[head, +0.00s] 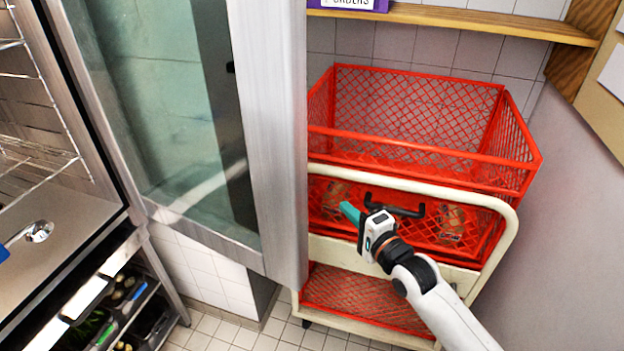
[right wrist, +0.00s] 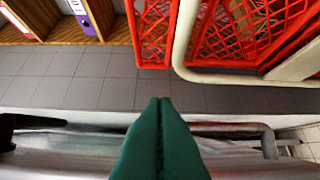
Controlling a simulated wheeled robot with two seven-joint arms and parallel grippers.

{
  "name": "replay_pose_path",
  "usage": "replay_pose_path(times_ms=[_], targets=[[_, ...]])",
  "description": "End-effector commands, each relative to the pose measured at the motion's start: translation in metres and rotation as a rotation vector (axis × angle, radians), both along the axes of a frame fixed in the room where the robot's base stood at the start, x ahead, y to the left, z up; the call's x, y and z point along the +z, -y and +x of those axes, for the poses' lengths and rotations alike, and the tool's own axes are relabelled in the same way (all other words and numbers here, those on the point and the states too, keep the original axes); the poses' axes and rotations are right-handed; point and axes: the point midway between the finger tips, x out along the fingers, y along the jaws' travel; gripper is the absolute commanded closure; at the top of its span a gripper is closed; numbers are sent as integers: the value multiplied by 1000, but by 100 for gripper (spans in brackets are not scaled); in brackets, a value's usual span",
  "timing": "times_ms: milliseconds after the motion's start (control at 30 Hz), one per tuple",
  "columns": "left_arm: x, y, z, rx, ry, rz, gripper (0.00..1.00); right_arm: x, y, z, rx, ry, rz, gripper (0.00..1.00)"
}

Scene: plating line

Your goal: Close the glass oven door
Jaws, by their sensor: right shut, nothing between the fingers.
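The glass oven door (head: 160,110) stands open in the head view, with a wide brushed-metal edge (head: 275,140) on its right side. The oven opening (head: 35,140), with wire racks inside, lies to its left. My right gripper (head: 350,213) is to the right of the door's metal edge, apart from it in the picture, with teal fingertips pointing left towards it. In the right wrist view its fingers (right wrist: 160,125) are pressed together with nothing between them. A silver metal surface (right wrist: 70,160) and a bar lie along the bottom there. My left gripper does not show.
A cream-framed cart (head: 500,215) with red mesh baskets (head: 420,160) stands behind my right gripper. A wooden shelf (head: 470,20) is above it, and a wall closes off the right. A dark bracket shape (head: 405,210) shows beside the gripper. Tiled floor (head: 230,333) shows below the door.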

Motion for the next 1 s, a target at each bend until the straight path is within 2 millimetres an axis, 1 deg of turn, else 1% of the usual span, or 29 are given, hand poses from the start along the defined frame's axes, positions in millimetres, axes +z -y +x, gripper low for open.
replay_pose_path(times_ms=[33, 100, 167, 267, 500, 700, 733, 800, 1000], targets=[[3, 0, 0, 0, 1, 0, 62, 12, -3, -1, 10, 5, 21, 100], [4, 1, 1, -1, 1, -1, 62, 17, -7, 1, 16, 4, 37, 100], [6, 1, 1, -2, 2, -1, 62, 18, -10, 7, 16, 4, 40, 100], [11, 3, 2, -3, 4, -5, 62, 19, -19, 20, 16, 5, 38, 100], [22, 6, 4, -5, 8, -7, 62, 19, -43, 60, 15, 4, 37, 100], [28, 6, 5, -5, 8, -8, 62, 18, -59, 86, 15, 5, 36, 100], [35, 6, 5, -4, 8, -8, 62, 18, -63, 78, 17, 1, 38, 100], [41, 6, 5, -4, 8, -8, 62, 18, -70, 68, 18, -1, 41, 100], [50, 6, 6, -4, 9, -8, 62, 16, -80, 54, 15, 2, 38, 100]])
